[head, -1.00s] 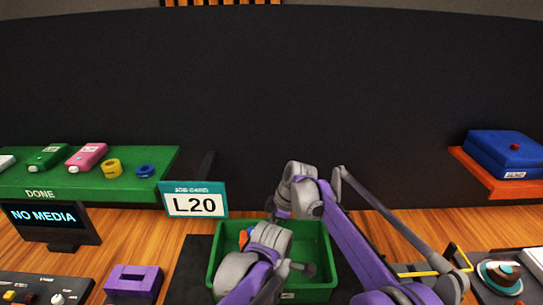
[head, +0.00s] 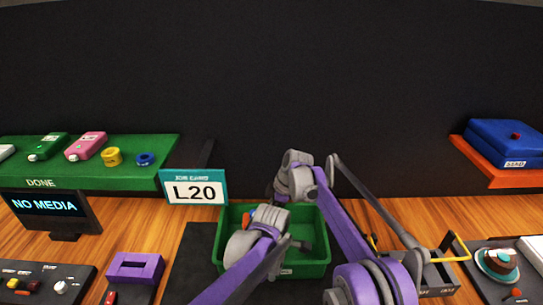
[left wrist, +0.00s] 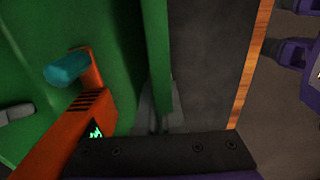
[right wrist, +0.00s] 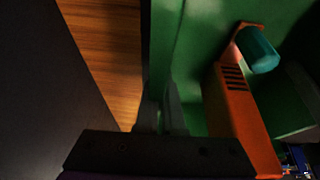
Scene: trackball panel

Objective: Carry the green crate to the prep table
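The green crate (head: 320,256) is at the front middle in the head view, over the dark mat (head: 198,255). I cannot tell whether it rests or is raised. An orange tool with a teal end (left wrist: 75,120) lies inside it; it also shows in the right wrist view (right wrist: 240,100). My left gripper (left wrist: 160,110) is shut on one wall of the crate, a finger on each side. My right gripper (right wrist: 162,108) is shut on another stretch of wall. In the head view my arms hide both sets of fingertips and part of the crate. I cannot tell which surface is the prep table.
A card reading L20 (head: 194,188) stands behind the crate. A green DONE shelf (head: 110,178) and a NO MEDIA screen (head: 48,212) are at left. A purple holder (head: 135,268) is left of the mat. A blue case (head: 505,143) on an orange shelf and a grey box (head: 438,280) are at right.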

